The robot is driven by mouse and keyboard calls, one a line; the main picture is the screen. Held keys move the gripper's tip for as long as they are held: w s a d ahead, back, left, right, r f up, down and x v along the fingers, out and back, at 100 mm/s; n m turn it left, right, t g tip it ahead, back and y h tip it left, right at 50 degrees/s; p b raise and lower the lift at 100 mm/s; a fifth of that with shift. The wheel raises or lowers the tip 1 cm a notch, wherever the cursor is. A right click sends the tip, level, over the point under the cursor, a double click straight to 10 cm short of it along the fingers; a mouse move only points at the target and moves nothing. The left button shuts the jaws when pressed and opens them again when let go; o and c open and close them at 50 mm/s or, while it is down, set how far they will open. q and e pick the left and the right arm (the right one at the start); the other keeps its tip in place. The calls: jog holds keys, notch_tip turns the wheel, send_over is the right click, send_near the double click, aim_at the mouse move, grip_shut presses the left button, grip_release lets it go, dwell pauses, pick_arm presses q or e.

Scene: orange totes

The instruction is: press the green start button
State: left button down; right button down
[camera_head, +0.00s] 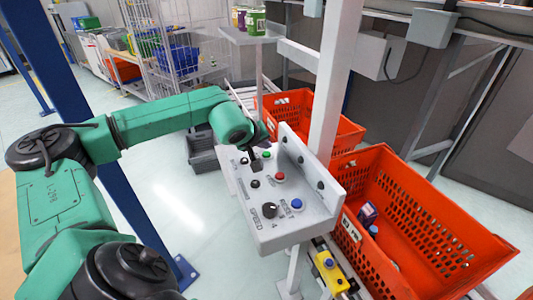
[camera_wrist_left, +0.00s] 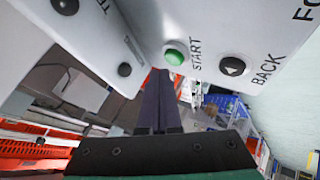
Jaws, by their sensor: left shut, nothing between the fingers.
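The green start button (camera_head: 266,154) is on the grey control panel (camera_head: 270,230). In the left wrist view the round green button (camera_wrist_left: 174,57) sits beside the word START, on a pale panel face. My left gripper (camera_head: 256,162) is at the far end of the panel, close to the green button. Its dark fingers (camera_wrist_left: 158,75) are shut and empty, with the tips just below the button in the wrist view. I cannot tell whether they touch it. My right gripper is in neither view.
A red button (camera_head: 280,177), a blue button (camera_head: 296,203) and a black knob (camera_head: 270,210) share the panel. A black BACK button (camera_wrist_left: 232,66) is near the green one. Orange totes (camera_head: 400,180) stand behind the panel, beside a grey post (camera_head: 329,80).

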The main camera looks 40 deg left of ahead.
aim_at(265, 156)
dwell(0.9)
pick_arm(q)
jog(key=shift+f+b, duration=0.4)
jog(key=shift+b, duration=0.2)
jog(key=shift+f+b, duration=0.5)
jog(key=shift+b, duration=0.05)
dwell(0.4)
jog(key=shift+r+p, duration=0.55)
jog(key=shift+r, duration=0.35)
jog(key=shift+r+p, duration=1.7)
jog(key=shift+r, duration=0.8)
